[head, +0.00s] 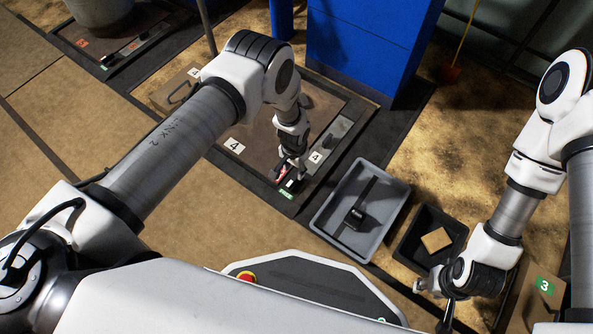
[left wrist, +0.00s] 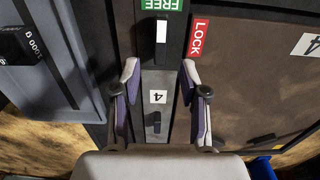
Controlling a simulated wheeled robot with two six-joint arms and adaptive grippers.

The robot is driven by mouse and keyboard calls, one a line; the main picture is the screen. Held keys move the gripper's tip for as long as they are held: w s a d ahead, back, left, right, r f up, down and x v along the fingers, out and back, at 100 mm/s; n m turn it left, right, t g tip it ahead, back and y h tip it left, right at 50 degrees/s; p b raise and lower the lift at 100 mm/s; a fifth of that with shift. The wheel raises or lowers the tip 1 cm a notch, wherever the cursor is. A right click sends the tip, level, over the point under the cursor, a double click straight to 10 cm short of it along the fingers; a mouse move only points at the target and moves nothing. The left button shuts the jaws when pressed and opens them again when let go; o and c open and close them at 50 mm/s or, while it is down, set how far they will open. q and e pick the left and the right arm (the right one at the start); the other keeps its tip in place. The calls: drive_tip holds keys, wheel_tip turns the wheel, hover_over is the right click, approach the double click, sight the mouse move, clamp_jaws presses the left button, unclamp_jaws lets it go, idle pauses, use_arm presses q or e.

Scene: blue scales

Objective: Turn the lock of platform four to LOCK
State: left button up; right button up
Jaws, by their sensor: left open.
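Platform four (head: 258,137) is a brown plate with number 4 labels, in the upper middle of the head view. Its lock is a black lever with a white mark (left wrist: 161,33), lying lengthwise toward the green FREE label (left wrist: 163,4). The red LOCK label (left wrist: 198,38) lies to its right in the left wrist view. My left gripper (head: 290,172) is above the lock; in its wrist view the open fingers (left wrist: 160,85) stand apart either side of the strip, with nothing between them. My right gripper (head: 445,308) is low at the right, its fingers unclear.
A grey tray (head: 330,222) with a black device stands right of the platform, beside a black bin (head: 408,262) holding a tan block (head: 436,240). A blue column (head: 365,50) rises behind. A green 3 label (head: 544,286) is at right.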

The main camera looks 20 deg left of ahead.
sight(294, 178)
use_arm(q)
wheel_tip(294, 178, down, 6)
drive_tip(key=shift+r+b, duration=0.15)
drive_tip(key=shift+b, duration=1.05)
drive_tip(key=shift+a, duration=0.1)
use_arm(e)
wheel_tip(294, 178, down, 3)
drive_tip(key=shift+f, duration=0.1)
use_arm(q)
drive_tip(key=shift+r, duration=0.1)
clamp_jaws()
